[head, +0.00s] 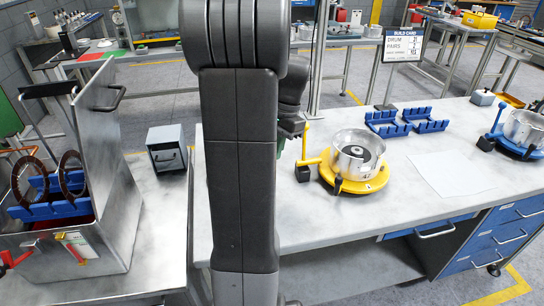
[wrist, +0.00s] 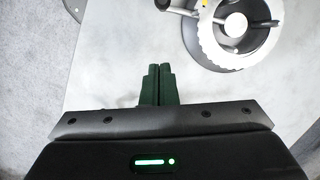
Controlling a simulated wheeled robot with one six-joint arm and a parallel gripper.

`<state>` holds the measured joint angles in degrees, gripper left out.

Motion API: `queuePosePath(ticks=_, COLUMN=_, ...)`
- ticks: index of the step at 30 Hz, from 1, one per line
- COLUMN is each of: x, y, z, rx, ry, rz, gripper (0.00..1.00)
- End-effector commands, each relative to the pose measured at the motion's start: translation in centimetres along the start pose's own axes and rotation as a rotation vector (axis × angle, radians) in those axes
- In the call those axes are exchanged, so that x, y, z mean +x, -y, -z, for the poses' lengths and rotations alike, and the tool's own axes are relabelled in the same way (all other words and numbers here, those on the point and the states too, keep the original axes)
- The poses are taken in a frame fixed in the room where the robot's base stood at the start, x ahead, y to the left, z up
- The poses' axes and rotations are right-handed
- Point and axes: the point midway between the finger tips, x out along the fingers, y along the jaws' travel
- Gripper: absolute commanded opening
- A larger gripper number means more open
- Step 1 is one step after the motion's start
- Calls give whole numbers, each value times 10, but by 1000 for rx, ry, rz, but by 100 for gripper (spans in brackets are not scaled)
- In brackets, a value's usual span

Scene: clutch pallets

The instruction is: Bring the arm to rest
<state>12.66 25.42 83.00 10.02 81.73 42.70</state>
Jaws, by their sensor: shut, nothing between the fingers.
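My gripper (wrist: 158,72) is shut and empty in the wrist view, its dark green fingers together above the pale bench top. In the head view my dark arm stands in the middle of the picture and hides most of the gripper. A metal drum (head: 357,152) sits in a yellow fixture (head: 345,184) on the bench, just right of my arm. In the wrist view a round metal part with a toothed rim (wrist: 205,42) is at the upper right, apart from the fingers.
Blue slotted racks (head: 388,123) stand behind the drum. A blue fixture with another drum (head: 523,128) is at the far right. At left, an open metal case (head: 110,190) holds brown rings (head: 70,174) on a blue rack. A grey box (head: 166,148) stands beside it.

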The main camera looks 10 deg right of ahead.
Motion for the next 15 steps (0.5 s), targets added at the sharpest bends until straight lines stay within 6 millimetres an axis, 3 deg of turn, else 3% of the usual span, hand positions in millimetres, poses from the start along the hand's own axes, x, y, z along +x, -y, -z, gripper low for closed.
queuePosePath(ticks=15, x=3, y=0, z=0, rx=0, ry=1, rz=-2, gripper=0)
